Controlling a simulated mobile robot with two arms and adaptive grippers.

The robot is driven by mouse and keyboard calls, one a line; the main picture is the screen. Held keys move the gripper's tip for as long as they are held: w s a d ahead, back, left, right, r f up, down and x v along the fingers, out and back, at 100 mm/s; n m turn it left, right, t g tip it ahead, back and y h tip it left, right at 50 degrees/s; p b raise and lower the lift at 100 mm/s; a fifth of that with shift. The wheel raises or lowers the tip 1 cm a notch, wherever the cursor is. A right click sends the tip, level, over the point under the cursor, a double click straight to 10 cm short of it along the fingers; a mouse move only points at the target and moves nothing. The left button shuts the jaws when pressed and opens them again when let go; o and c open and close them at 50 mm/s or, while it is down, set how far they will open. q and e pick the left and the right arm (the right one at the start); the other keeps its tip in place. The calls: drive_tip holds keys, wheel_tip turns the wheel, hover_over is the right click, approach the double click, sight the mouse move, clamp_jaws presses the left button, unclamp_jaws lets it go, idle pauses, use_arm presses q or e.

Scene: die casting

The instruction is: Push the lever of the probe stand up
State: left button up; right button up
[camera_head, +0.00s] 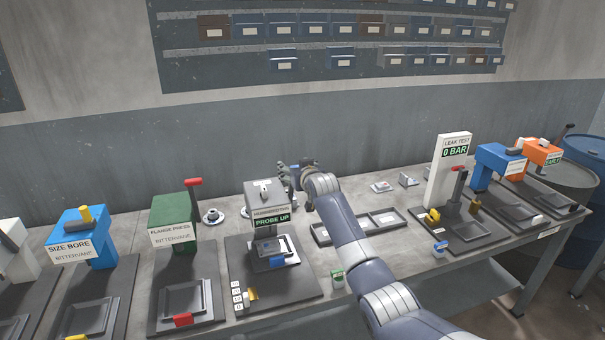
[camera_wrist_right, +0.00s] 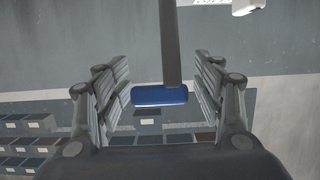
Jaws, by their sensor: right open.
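The grey probe stand (camera_head: 264,192) stands on its dark base left of centre in the head view, with a sign reading "PROBE UP" (camera_head: 271,222). My right gripper (camera_head: 287,180) is beside the upper right of the stand. In the right wrist view my right gripper (camera_wrist_right: 160,82) is open. A dark rod with a blue grip (camera_wrist_right: 160,96), which looks like the lever, lies between its fingers, with gaps on both sides. In the head view I cannot make the lever out behind the gripper. My left gripper is not in view.
The green flange press (camera_head: 172,215) stands left of the stand. A grey tray (camera_head: 342,232) lies right of it, partly behind my right forearm. The white leak test post (camera_head: 447,172) is further right.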

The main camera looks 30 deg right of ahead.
drive_tip(key=v, duration=1.1)
drive_tip(key=shift+s, duration=0.2)
drive_tip(key=shift+d, duration=0.1)
